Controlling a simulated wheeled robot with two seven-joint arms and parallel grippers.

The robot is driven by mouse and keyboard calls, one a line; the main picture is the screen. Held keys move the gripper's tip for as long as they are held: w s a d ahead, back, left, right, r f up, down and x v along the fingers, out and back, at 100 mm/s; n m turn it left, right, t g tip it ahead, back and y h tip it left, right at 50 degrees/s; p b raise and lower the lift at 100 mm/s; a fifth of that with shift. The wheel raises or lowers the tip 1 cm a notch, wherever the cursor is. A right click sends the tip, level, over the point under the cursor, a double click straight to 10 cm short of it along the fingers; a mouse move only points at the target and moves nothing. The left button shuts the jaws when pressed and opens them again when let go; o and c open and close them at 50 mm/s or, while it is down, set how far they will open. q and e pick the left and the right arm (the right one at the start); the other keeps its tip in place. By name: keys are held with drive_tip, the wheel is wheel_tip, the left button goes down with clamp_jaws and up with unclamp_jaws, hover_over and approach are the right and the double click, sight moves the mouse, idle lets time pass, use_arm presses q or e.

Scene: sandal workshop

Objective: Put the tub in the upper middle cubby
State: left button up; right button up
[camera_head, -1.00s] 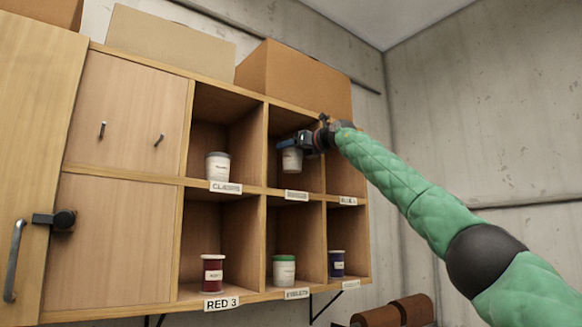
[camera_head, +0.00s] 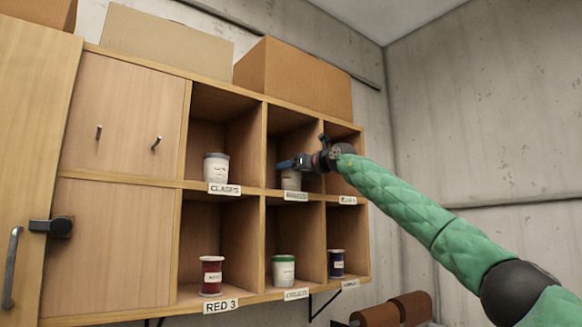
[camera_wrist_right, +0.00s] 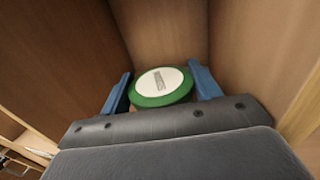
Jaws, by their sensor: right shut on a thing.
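The tub (camera_head: 291,180) is a pale container in the upper middle cubby (camera_head: 285,124). Its lid (camera_wrist_right: 162,86), green-rimmed with a white disc, shows in the right wrist view. My right gripper (camera_head: 293,163) reaches into this cubby from the right and is shut on the tub, with a blue finger on either side. The tub looks upright, at or just above the cubby floor; its base is hidden by the shelf edge, so I cannot tell if it touches. My left gripper is not in view.
Another pale tub (camera_head: 215,167) stands in the upper left cubby. Below stand a red tub (camera_head: 211,275), a green-lidded tub (camera_head: 283,271) and a blue tub (camera_head: 336,263). The upper right cubby is partly hidden by my arm. Boxes (camera_head: 291,80) sit on top.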

drive_tip(key=shift+a+f, duration=0.1)
drive_tip(key=shift+a, duration=0.1)
drive_tip(key=shift+d+f, duration=0.15)
drive_tip(key=o, duration=0.8)
drive_tip(key=shift+o, duration=0.2)
